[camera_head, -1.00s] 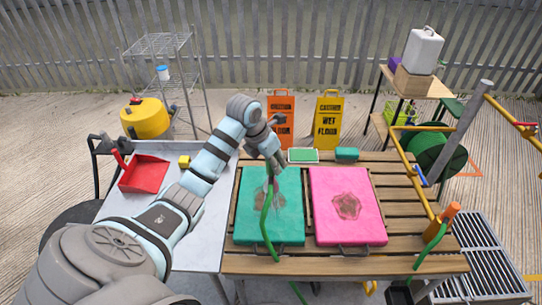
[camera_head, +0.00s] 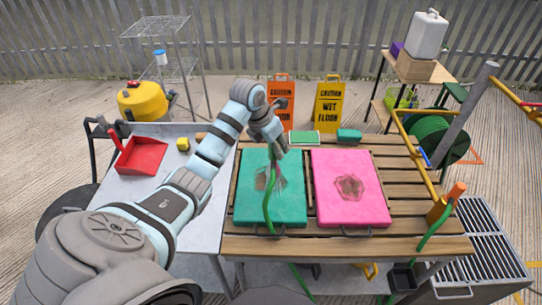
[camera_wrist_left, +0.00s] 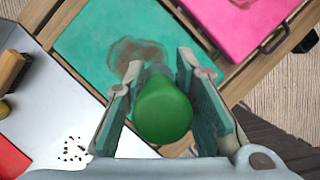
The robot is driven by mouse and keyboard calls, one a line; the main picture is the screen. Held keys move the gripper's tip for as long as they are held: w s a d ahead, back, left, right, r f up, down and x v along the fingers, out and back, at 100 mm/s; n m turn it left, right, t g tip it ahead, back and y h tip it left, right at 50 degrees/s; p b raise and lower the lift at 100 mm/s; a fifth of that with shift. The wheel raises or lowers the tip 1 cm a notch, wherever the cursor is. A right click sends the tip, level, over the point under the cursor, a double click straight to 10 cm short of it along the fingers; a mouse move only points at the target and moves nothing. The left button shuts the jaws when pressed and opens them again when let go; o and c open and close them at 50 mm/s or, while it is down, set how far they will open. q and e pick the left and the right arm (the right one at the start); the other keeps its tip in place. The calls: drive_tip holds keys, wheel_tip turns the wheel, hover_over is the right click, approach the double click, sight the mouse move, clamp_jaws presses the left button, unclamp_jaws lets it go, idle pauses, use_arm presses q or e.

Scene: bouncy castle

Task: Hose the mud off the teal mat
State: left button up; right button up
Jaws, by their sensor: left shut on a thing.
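The teal mat (camera_head: 290,212) lies flat on the slatted wooden table, with a brown mud patch (camera_head: 262,179) on its upper middle. The patch also shows in the left wrist view (camera_wrist_left: 138,52). My left gripper (camera_head: 272,146) is above the mat's far part, shut on the green hose (camera_head: 268,207). The hose's green end fills the space between the fingers in the left wrist view (camera_wrist_left: 163,108). A pale, streaky spray (camera_head: 281,179) shows below the gripper, just right of the patch. The hose hangs over the mat's near edge. My right gripper is not visible.
A pink mat (camera_head: 330,210) with its own mud patch lies to the right. A green-topped brush (camera_head: 304,138) and teal block (camera_head: 349,136) lie behind. A red dustpan (camera_head: 141,156) sits on the grey side table (camera_head: 190,232). A yellow pipe frame (camera_head: 418,165) borders the right.

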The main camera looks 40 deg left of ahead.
use_arm(q)
drive_tip(key=w+b, duration=0.1)
drive_tip(key=w, duration=0.4)
drive_tip(key=shift+a+b, duration=0.15)
drive_tip(key=shift+b, duration=0.15)
idle(0.8)
drive_tip(key=shift+s+a+b, duration=0.2)
drive_tip(key=shift+a+b, duration=0.35)
drive_tip(key=shift+a, duration=2.35)
drive_tip(key=s+p, duration=0.2)
drive_tip(key=s+d+p, duration=0.1)
drive_tip(key=s, duration=0.2)
drive_tip(key=shift+s+p, duration=0.25)
drive_tip(key=shift+p, duration=0.15)
